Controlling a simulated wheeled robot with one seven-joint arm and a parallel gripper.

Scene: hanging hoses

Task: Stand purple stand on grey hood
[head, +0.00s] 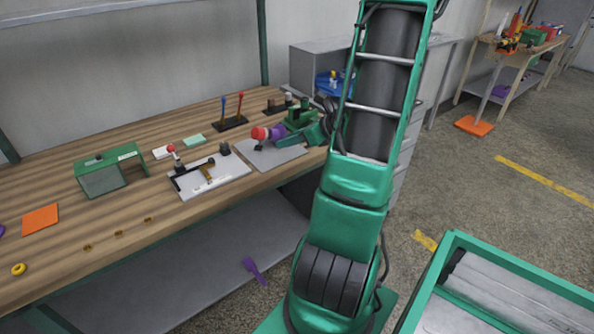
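My gripper (291,130) is at the right end of the workbench, above a flat grey plate (285,158). The fingers are small and partly hidden by the arm. No plainly all-grey hood shows. A green hood-like housing with a grey front (104,181) stands on the left half of the bench, well apart from my gripper.
Between them, a light board (216,180) carries a red-knobbed lever. Behind is a dark rack (231,123) with upright red and blue tools. A purple tool (254,270) lies below the bench.

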